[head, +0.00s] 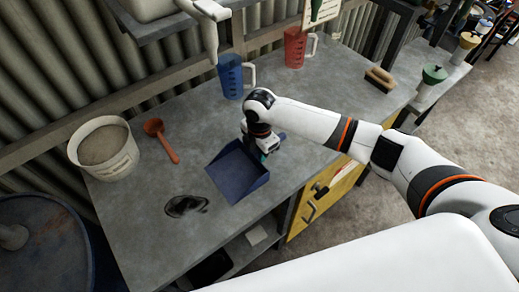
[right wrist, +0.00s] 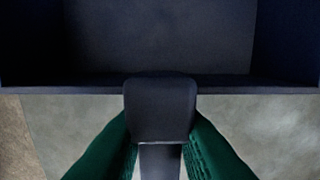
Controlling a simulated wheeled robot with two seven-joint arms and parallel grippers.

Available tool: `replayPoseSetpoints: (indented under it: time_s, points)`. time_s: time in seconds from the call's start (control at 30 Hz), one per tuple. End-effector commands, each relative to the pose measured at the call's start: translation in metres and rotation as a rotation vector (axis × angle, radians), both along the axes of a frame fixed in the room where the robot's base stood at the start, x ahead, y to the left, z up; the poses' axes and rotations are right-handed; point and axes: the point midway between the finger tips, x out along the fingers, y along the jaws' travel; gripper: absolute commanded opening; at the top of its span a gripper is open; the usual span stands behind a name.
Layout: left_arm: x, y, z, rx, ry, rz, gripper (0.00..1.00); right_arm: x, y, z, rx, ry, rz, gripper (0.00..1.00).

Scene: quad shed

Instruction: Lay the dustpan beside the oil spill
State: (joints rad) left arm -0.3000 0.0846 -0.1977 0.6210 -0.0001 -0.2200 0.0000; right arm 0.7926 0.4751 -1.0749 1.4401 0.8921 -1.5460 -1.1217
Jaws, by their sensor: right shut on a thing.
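The dark blue dustpan (head: 237,172) is over the grey workbench, its open side towards the dark oil spill (head: 186,206). It is to the right of the spill and a little behind it, with a small gap between. I cannot tell whether it touches the bench top. My right gripper (head: 267,150) is at the dustpan's rear right side, shut on its handle. In the right wrist view the green fingers (right wrist: 158,150) flank the dark handle, and the pan (right wrist: 160,40) fills the top. My left gripper is not in view.
A bucket of grey material (head: 104,148) and an orange scoop (head: 160,138) are on the left of the workbench (head: 140,235). The bench's front edge is close to the dustpan.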

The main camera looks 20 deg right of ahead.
Motion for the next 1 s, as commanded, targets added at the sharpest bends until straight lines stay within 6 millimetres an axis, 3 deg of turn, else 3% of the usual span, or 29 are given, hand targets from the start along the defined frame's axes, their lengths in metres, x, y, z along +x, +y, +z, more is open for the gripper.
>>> replayPoseSetpoints:
  time_s: [0.27, 0.3, 0.4, 0.77, 1.0]
  points:
    - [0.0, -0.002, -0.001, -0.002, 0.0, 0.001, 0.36, 0.0, 0.0, -0.003, 0.001, 0.0, 0.001, 0.0]
    - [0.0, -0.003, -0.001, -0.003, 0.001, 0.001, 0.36, 0.0, 0.0, -0.003, 0.0, 0.0, 0.001, 0.27]
    - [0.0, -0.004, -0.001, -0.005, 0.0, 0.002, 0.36, 0.0, 0.0, -0.003, 0.0, 0.0, 0.001, 0.42]
    - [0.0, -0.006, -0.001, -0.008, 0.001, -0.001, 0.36, 0.0, 0.0, 0.003, 0.001, -0.002, 0.001, 0.42]
    - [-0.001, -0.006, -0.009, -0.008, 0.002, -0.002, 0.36, 0.001, 0.001, 0.043, 0.002, -0.006, 0.001, 0.42]
